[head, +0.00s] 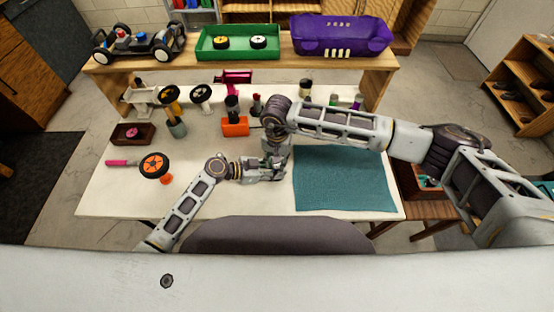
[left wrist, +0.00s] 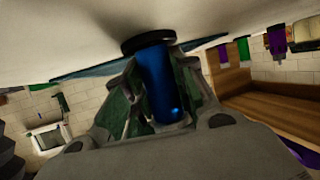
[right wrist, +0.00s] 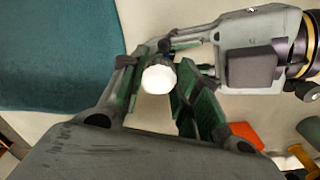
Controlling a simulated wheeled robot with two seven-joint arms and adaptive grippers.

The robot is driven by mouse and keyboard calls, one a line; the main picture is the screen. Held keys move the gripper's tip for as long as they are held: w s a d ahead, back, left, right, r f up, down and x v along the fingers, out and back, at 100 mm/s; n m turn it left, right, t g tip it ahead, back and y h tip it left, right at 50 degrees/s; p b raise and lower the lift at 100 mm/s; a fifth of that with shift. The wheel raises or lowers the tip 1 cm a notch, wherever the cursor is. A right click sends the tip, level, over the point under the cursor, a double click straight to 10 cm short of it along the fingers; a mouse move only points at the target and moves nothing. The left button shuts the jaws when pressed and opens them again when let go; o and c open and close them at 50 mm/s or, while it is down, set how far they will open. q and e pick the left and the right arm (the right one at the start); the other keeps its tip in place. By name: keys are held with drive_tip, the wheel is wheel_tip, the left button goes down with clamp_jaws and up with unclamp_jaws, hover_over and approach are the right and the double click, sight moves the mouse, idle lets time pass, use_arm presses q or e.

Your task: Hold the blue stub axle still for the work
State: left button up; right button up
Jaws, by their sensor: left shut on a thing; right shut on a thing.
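The blue stub axle (left wrist: 158,85) shows in the left wrist view as a blue cylinder with a black disc at its far end. It sits between the fingers of my left gripper (left wrist: 155,95), which is shut on it. In the head view my left gripper (head: 272,171) is low over the table, left of the teal mat; the axle is too small to make out there. My right gripper (right wrist: 158,75) is shut on a white round piece (right wrist: 158,79), close to my left gripper. What lies beneath the white piece is mostly hidden.
The teal mat (head: 345,182) lies bare on the white table (head: 110,200). Left of my grippers are an orange block (head: 235,127), an orange-hubbed wheel (head: 154,166) and a pink-handled tool (head: 122,163). A raised shelf behind holds a car chassis (head: 140,42), green tray (head: 210,50) and purple body (head: 338,38).

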drive_tip(key=m, duration=0.6)
drive_tip(key=shift+w, duration=0.1)
drive_tip(key=m, duration=0.6)
drive_tip(key=shift+a, duration=0.15)
drive_tip(key=m, duration=0.6)
drive_tip(key=shift+w, duration=0.15)
drive_tip(key=m, duration=0.6)
drive_tip(key=shift+w, duration=0.1)
drive_tip(key=m, duration=1.1)
drive_tip(key=shift+d+m, duration=0.25)
drive_tip(key=shift+m, duration=0.15)
drive_tip(key=m, duration=0.5)
drive_tip(key=shift+d+m, duration=0.1)
drive_tip(key=shift+m, duration=0.2)
drive_tip(key=m, duration=0.5)
drive_tip(key=shift+m, duration=0.4)
